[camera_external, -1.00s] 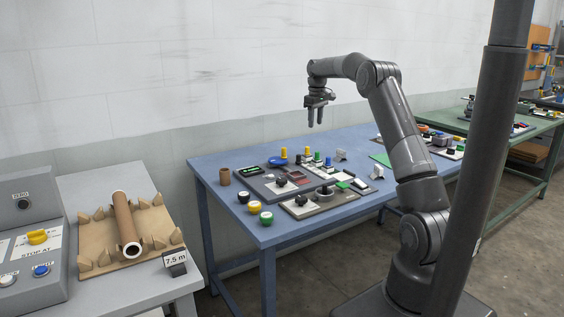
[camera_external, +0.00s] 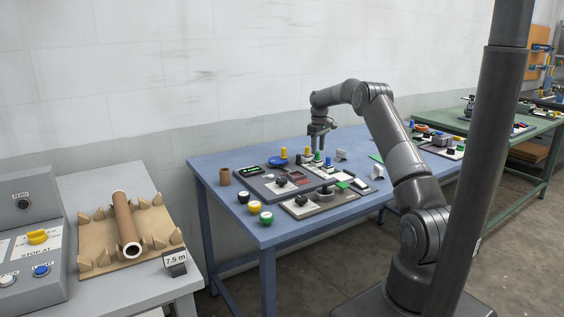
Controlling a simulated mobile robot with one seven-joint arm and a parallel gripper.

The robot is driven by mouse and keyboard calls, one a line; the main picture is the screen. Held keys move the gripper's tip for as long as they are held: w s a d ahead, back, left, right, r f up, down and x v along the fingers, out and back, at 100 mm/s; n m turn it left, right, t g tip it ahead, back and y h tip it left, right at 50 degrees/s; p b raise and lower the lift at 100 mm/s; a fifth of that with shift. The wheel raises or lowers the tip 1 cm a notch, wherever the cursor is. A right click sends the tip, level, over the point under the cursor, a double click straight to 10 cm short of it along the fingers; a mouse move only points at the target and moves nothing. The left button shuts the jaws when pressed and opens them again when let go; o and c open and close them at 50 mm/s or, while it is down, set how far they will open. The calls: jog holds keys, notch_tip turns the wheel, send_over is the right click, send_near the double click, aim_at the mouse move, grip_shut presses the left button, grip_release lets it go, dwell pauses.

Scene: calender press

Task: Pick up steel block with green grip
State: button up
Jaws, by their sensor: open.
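My gripper (camera_external: 319,147) is open and points down over the back right part of the blue table. A small green grip (camera_external: 317,157) shows right at or just below its fingertips. It looks like the block with the green grip, but its steel body is too small to make out. I cannot tell whether the fingers are around the grip or just above it. A yellow grip (camera_external: 308,151) stands close to its left and a blue grip (camera_external: 327,162) close to its right.
The blue table (camera_external: 215,166) carries grey panels with knobs.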

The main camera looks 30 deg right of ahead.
aim_at(318, 153)
notch_tip(318, 153, down, 3)
jog(key=shift+f, duration=0.15)
jog(key=shift+c, duration=0.2)
grip_shut()
